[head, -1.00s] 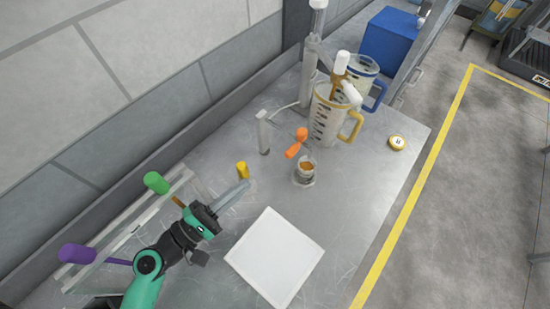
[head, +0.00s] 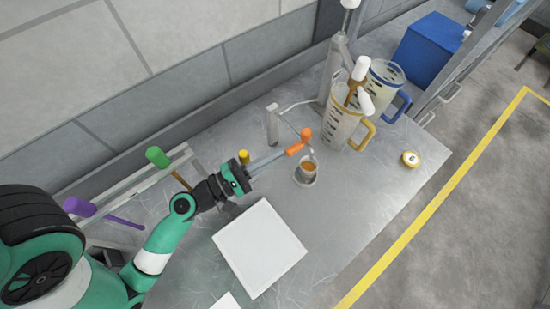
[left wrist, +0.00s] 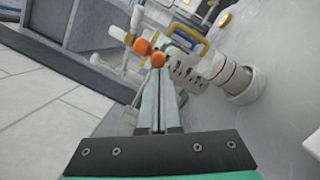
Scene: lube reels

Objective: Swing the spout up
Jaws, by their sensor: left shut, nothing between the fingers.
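My left gripper (head: 281,155) is shut and empty. Its fingertips are at or very near the orange handle piece (head: 295,148); I cannot tell whether they touch. An orange knob (head: 305,134) sits just beyond that piece, beside a grey post (head: 272,125). In the left wrist view the orange knob (left wrist: 142,46) and orange piece (left wrist: 158,60) show just past the fingertips (left wrist: 158,100). The yellow-handled jug (head: 343,124) stands behind, with a brown, white-ended spout-like part (head: 365,102) at its top. I cannot tell which part is the spout. My right gripper is not in view.
A blue-handled jug (head: 384,76) and blue box (head: 431,43) stand behind. A white pad (head: 259,247) lies in front. A yellow cap (head: 410,159) lies near the right edge.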

